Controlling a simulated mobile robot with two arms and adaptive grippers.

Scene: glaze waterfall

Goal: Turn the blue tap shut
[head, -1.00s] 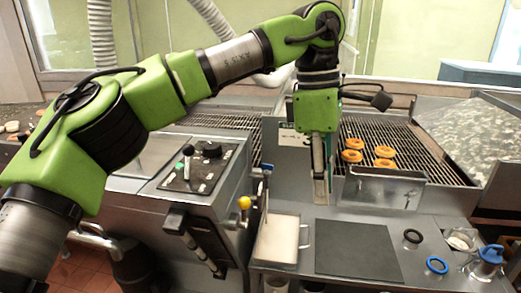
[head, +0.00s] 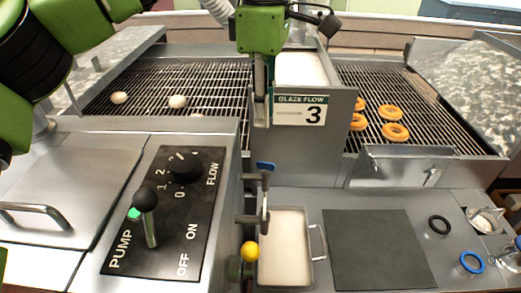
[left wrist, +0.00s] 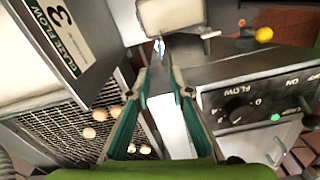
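The blue tap shows as a small blue handle (head: 265,166) on top of an upright metal fitting, between the pump cabinet and the glaze flow panel. In the left wrist view the blue handle (left wrist: 159,48) lies just beyond my fingertips. My left gripper (head: 262,122) points down in front of the panel, above the handle in the picture. In the left wrist view its two green-padded fingers (left wrist: 160,82) are apart with nothing between them. The gripper and handle look apart. The handle's exact angle is hard to tell. My right gripper is not in view.
A yellow knob (head: 250,251) sits below the tap, beside a pale tray (head: 287,215). The pump panel (head: 167,245) has a lever (head: 148,220) and a flow dial (head: 183,166). The glaze flow panel (head: 285,150) stands behind. A dark mat (head: 378,250) lies clear at right.

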